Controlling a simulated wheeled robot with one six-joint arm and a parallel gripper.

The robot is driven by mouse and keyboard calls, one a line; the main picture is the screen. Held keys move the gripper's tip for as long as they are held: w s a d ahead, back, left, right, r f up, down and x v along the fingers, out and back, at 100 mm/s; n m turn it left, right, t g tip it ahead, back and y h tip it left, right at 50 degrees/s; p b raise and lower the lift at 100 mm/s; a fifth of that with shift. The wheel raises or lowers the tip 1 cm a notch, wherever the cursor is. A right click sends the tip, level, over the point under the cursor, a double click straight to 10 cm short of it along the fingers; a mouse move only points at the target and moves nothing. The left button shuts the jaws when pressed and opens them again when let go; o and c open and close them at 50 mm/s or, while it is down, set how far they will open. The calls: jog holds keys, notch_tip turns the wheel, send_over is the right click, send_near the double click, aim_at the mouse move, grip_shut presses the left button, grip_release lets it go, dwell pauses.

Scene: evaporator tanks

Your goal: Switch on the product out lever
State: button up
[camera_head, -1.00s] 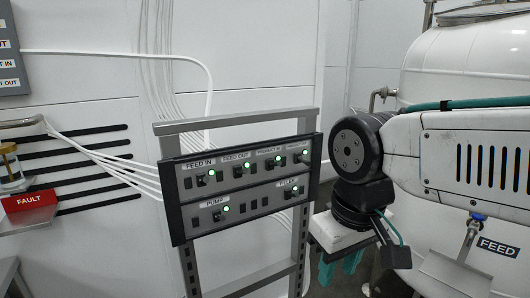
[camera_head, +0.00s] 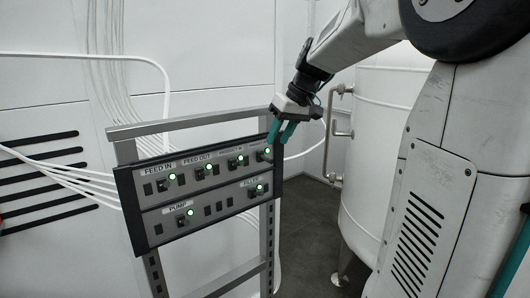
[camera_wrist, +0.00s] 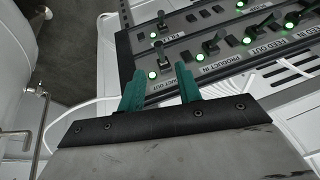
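The dark control panel (camera_head: 205,185) has two rows of small levers with green lights. The product out lever, at the right end of the upper row, is largely hidden by my gripper in the head view; its green light (camera_head: 268,153) shows. My gripper (camera_head: 279,136) is at the panel's upper right corner with teal fingers pointing down. In the wrist view, the product out lever (camera_wrist: 159,48) stands just beyond the fingertips, in line with the gap. My gripper (camera_wrist: 159,70) is open and empty there; I cannot tell whether a finger touches the panel.
The product in lever (camera_wrist: 210,42) is beside the product out lever, and the filler lever (camera_wrist: 162,17) is in the lower row. A grey metal frame (camera_head: 268,245) carries the panel. A white tank (camera_head: 375,150) with a pipe (camera_head: 330,150) stands right. White cables (camera_head: 70,180) run left.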

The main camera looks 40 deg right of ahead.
aim_at(267, 160)
jog(key=x, duration=0.5)
jog(key=shift+w+a+f, duration=0.1)
jog(key=shift+a+f, duration=0.05)
jog(key=shift+f, duration=0.2)
grip_shut()
